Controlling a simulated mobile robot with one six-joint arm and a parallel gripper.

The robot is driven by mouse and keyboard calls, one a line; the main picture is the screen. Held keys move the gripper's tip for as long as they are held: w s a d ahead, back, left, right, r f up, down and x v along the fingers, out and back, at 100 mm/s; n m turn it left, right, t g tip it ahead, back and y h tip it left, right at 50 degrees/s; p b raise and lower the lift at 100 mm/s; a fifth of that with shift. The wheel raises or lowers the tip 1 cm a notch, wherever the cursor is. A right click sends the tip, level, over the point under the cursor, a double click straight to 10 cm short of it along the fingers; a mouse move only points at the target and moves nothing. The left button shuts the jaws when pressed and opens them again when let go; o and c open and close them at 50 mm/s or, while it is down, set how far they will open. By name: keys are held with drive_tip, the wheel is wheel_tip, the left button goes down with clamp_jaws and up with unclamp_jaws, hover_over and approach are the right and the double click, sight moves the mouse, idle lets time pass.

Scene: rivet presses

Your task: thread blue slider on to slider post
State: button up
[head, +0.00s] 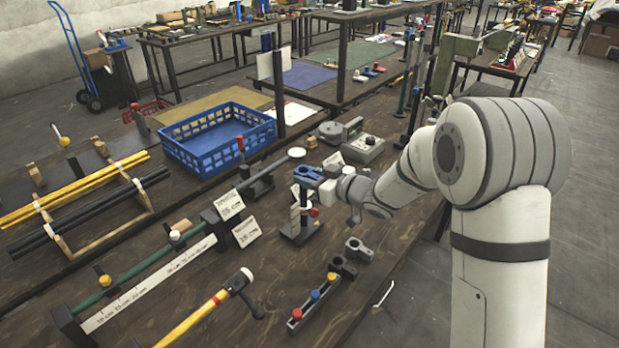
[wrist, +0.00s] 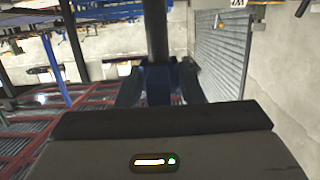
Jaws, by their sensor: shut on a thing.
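The blue slider (head: 308,173) is held level in my gripper (head: 328,186), at the top of the dark upright slider post (head: 304,208). The post stands on a dark base (head: 301,233) on the bench. In the wrist view the slider (wrist: 158,80) sits between my fingers, and a dark post (wrist: 155,30) runs up the picture from it. My gripper is shut on the slider. I cannot tell whether the slider is around the post or just above it; no post tip shows clearly above it in the head view.
A blue crate (head: 218,140) stands at the back left, and a grey device (head: 362,148) lies behind my gripper. Signs (head: 246,231), a scale rail (head: 150,285) and a small tray of colored knobs (head: 314,297) are nearby.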

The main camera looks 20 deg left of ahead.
sight(306, 202)
drive_tip(key=shift+r+p, duration=0.7)
drive_tip(key=shift+r, duration=0.3)
drive_tip(key=shift+f+b, duration=3.85)
drive_tip(key=shift+f, duration=1.45)
drive_tip(key=o, duration=1)
drive_tip(key=shift+c, duration=0.2)
drive_tip(key=shift+o, duration=0.4)
drive_tip(key=shift+f, duration=0.1)
drive_tip(key=shift+a, duration=0.1)
drive_tip(key=shift+s+d, duration=0.2)
drive_tip(key=shift+d, duration=0.3)
drive_tip(key=v, duration=0.7)
drive_tip(key=shift+w, duration=0.15)
